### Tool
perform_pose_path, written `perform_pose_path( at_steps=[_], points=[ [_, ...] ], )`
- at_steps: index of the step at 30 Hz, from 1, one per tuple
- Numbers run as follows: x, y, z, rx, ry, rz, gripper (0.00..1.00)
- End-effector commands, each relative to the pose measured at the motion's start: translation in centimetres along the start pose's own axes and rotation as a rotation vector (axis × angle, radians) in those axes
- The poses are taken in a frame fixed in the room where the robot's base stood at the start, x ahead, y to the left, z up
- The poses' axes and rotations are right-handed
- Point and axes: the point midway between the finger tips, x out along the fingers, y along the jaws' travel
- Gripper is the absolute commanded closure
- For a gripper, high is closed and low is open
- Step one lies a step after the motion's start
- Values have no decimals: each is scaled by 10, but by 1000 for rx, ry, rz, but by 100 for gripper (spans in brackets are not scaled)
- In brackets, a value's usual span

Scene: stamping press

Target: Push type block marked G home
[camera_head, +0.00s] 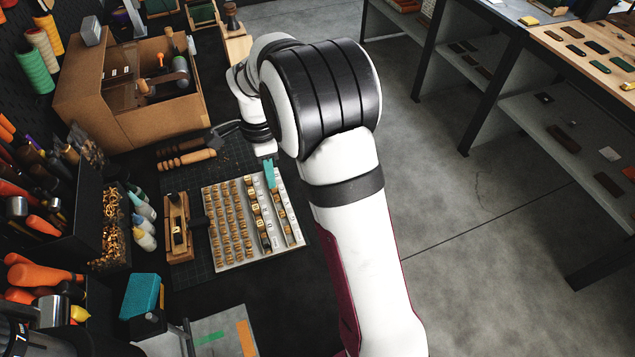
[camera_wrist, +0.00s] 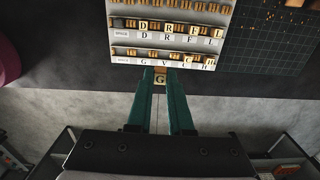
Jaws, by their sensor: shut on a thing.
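My gripper (camera_wrist: 161,72) has two long teal fingers, shut on a small brass-coloured type block marked G (camera_wrist: 160,80). The marked face is toward the wrist camera. The fingertips are at the near edge of a white type tray (camera_wrist: 190,43). The slot labelled G is just beyond them. I cannot tell whether the block touches the tray. The tray holds rows of blocks; D, R, F and L stand in one labelled row, and C and H blocks show in the nearer row. In the head view, the gripper (camera_head: 270,178) is over the tray's upper right part; the block is not distinguishable.
A wooden holder (camera_head: 178,228) stands left of the tray on a dark cutting mat. Wooden-handled tools (camera_head: 188,160) lie above it. A cardboard box (camera_head: 120,105) and a bin of brass bits (camera_head: 108,225) stand further left. Open floor lies right of my arm.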

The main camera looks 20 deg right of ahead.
Motion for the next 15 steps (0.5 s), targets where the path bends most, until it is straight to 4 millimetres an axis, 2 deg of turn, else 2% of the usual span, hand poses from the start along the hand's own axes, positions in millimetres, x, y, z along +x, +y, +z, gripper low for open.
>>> perform_pose_path(
  at_steps=[1, 4, 6, 9, 12, 15],
  points=[
    [2, -11, 30, -9, 1, 0, 100],
    [6, -25, 92, -4, 0, 0, 100],
    [8, -28, 134, 2, 1, 0, 100],
    [11, -26, 183, 10, -1, 0, 100],
    [13, -22, 213, 17, -1, -1, 100],
    [14, -19, 228, 23, -3, -1, 100]
  ],
)
